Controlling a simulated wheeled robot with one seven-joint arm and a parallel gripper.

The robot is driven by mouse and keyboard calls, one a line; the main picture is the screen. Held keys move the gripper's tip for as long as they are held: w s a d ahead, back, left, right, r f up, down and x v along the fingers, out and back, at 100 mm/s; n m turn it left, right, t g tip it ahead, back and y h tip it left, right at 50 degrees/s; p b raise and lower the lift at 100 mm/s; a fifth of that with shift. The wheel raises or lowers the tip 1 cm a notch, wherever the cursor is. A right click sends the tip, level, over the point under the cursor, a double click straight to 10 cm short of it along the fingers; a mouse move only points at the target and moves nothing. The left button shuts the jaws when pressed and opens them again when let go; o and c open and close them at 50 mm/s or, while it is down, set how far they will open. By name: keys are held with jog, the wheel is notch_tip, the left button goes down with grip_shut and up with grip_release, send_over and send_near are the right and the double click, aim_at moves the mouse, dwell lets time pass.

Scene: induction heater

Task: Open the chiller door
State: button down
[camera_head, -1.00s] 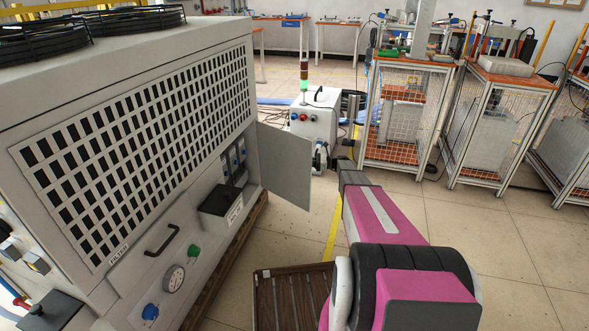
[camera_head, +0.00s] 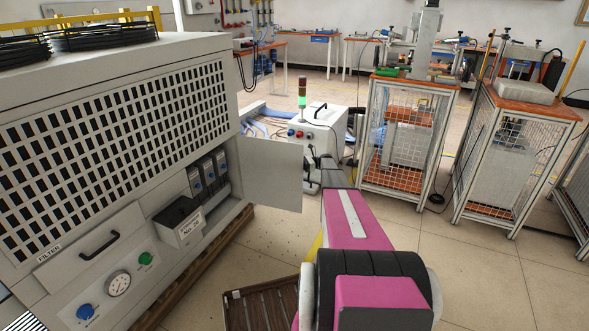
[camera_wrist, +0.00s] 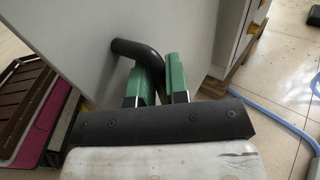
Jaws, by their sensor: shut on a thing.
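The chiller is the large grey cabinet (camera_head: 105,190) at the left of the head view. Its flat grey door (camera_head: 272,172) stands open at the cabinet's right end, swung out from the compartment with switch modules (camera_head: 208,177). In the wrist view, the door panel (camera_wrist: 80,35) fills the upper left, with a curved black handle (camera_wrist: 125,46) on it. My gripper (camera_wrist: 157,72) has its green fingers on both sides of this handle and is shut on it. In the head view, my arm reaches to the door's far side, and the gripper and handle are largely hidden.
A white box with a signal lamp (camera_head: 311,133) stands close beyond the door, with cables on the floor around it. Mesh-sided stands (camera_head: 402,145) are at the right. A brown slatted pallet (camera_head: 262,306) lies near my arm. Open floor (camera_head: 470,265) lies at the lower right.

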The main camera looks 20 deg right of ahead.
jog(key=shift+r, duration=0.35)
jog(key=c, duration=1.1)
grip_release()
jog(key=shift+c, duration=0.2)
jog(key=shift+d, duration=0.15)
jog(key=d, duration=1)
jog(key=shift+d+f, duration=0.2)
jog(key=shift+f, duration=0.05)
jog(key=shift+s+d, duration=0.1)
